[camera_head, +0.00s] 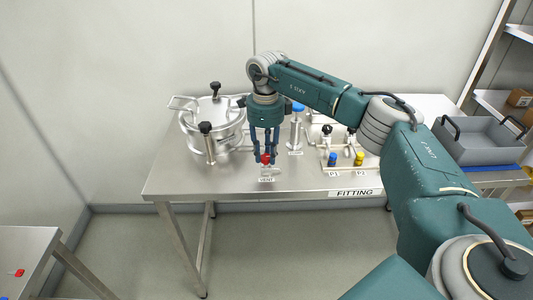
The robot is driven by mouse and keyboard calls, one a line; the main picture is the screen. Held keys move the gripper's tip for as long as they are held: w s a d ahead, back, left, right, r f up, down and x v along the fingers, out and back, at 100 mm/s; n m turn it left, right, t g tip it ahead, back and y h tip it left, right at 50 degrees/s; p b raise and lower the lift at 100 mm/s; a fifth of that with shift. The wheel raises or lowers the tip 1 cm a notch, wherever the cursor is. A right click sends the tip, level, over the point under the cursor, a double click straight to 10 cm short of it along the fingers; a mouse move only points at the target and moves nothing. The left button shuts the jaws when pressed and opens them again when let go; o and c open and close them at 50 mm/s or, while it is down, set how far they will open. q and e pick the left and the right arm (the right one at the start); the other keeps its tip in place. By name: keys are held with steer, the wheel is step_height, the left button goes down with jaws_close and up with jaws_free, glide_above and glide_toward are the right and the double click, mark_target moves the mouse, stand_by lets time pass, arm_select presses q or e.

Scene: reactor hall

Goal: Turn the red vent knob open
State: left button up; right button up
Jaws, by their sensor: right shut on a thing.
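The red vent knob (265,158) sits low near the front edge of the steel table, just behind a label reading VENT. My right gripper (265,154) comes down on it from above, with its dark blue fingers shut on the knob. The fingers hide part of the knob, so I cannot tell how far it is turned. My left gripper is not in view.
On the steel table (228,185), a metal pressure vessel (215,120) with black knobs stands left of my gripper. A blue-topped post (296,125) and a fitting with blue (332,159) and yellow (359,158) knobs stand right. A grey crate (480,142) is farther right.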

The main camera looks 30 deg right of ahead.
mark_target(263, 157)
steer(key=n, duration=0.5)
steer(key=shift+w+a+r+n, duration=0.15)
steer(key=shift+w+r+n, duration=0.05)
steer(key=shift+w+n, duration=0.1)
steer(key=shift+s+a+f+n+b, duration=0.1)
steer(key=shift+n+b, duration=0.1)
steer(key=shift+n, duration=0.9)
steer(key=shift+s+f+n+b, duration=0.1)
steer(key=shift+n+b, duration=0.05)
steer(key=shift+n, duration=0.95)
steer(key=o, duration=1.2)
steer(key=shift+a, duration=0.15)
steer(key=shift+c, duration=0.2)
steer(key=shift+r, duration=0.2)
step_height(263, 157, up, 12)
steer(key=shift+f, duration=0.15)
